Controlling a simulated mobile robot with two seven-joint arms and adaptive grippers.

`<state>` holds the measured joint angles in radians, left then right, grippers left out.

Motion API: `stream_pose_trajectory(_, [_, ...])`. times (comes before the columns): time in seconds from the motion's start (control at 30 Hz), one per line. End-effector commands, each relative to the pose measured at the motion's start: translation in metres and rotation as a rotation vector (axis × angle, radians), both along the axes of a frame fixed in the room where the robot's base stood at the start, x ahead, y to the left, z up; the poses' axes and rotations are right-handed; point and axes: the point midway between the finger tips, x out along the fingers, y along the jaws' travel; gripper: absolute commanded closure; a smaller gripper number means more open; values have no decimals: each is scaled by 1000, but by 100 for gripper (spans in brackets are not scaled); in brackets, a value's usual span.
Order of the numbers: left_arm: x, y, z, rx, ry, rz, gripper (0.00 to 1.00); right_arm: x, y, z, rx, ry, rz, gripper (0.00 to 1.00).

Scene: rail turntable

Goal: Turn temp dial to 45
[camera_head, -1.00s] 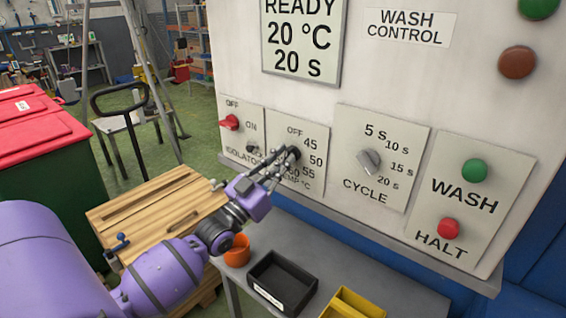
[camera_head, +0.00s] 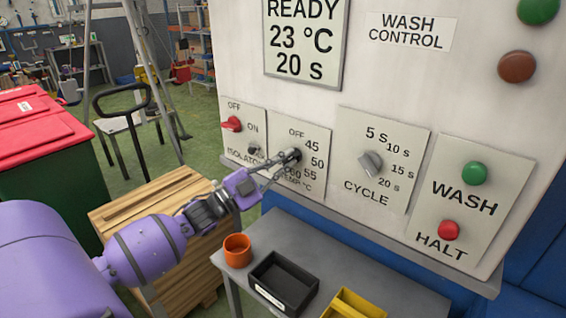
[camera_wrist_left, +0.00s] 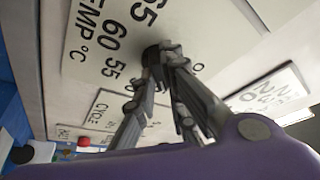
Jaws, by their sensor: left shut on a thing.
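The temp dial (camera_head: 291,155) sits on its plate (camera_head: 306,133), marked OFF, 45, 50, 55, 60 and more, on the white wash control panel. My left gripper (camera_head: 287,158) is shut on the dial. In the left wrist view the fingers (camera_wrist_left: 165,60) close around the dark dial (camera_wrist_left: 153,55), beside the 55 and 60 marks. The fingers hide most of the dial, so I cannot tell where its pointer is. The display (camera_head: 304,38) reads READY, 23 °C and 20 s. My right gripper is not in view.
The isolator switch (camera_head: 232,123) is left of the temp plate; the cycle knob (camera_head: 370,163) is to its right. Green WASH (camera_head: 474,173) and red HALT (camera_head: 449,230) buttons are farther right. Below stands a grey table (camera_head: 395,285) with an orange cup (camera_head: 237,250) and black tray (camera_head: 284,282).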

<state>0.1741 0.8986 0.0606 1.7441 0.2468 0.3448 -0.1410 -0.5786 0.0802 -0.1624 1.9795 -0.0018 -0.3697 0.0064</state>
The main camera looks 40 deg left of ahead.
Motion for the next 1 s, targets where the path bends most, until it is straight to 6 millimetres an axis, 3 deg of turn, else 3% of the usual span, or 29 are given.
stream_pose_trajectory(0.47, [0,0,4,16,-8,-1,100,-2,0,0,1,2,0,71])
stream_pose_trajectory(0.5, [0,0,4,16,-8,-1,87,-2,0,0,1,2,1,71])
stream_pose_trajectory(0.63, [0,0,4,16,-8,-1,71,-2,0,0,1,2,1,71])
stream_pose_trajectory(1.0, [-4,1,0,16,-3,0,71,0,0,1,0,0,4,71])
